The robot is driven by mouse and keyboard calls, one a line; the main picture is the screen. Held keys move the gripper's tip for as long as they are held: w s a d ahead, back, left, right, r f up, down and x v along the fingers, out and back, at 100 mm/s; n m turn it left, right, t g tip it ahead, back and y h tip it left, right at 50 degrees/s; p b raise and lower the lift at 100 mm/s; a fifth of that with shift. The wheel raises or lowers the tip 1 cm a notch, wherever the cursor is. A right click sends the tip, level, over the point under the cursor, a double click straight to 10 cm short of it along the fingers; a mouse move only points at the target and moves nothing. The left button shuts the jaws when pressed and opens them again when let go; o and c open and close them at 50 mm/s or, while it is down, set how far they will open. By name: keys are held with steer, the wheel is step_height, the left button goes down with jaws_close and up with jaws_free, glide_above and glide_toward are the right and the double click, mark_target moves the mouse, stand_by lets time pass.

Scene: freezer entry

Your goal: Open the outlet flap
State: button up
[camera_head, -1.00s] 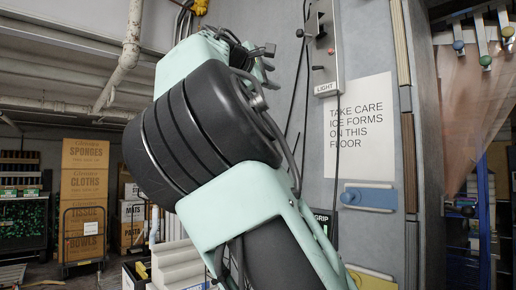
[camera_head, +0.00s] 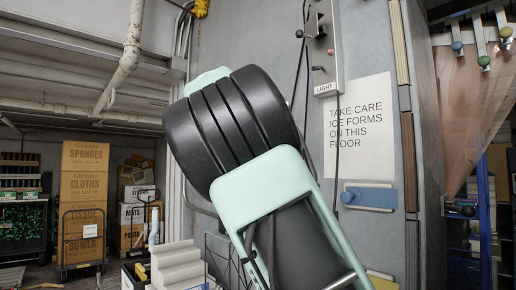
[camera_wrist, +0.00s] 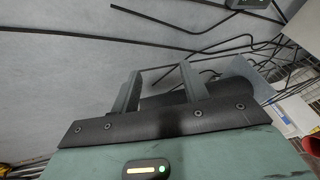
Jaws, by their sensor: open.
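I cannot make out the outlet flap for certain in either view. In the wrist view my gripper (camera_wrist: 158,82) is open. Its two grey fingers stand apart, with a pale grey surface and a dark rounded shape beyond them. I see nothing clearly held between them. A small dark box (camera_wrist: 248,4) is cut off at the top right edge of the wrist view; I cannot tell whether it bears the flap. In the head view my arm covers the middle of the picture and hides my gripper.
A switch box (camera_head: 324,50) marked LIGHT is on the grey wall, above a paper sign (camera_head: 358,125) and a blue plate (camera_head: 369,197). Dark cables (camera_wrist: 190,47) cross the wrist view. Stacked cartons (camera_head: 84,190) stand far left. A clear curtain (camera_head: 470,120) hangs right.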

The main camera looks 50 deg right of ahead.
steer(key=shift+w+f, duration=0.2)
steer(key=shift+f, duration=0.35)
steer(key=shift+w+f, duration=0.2)
steer(key=shift+f, duration=0.3)
steer(key=shift+c, duration=0.2)
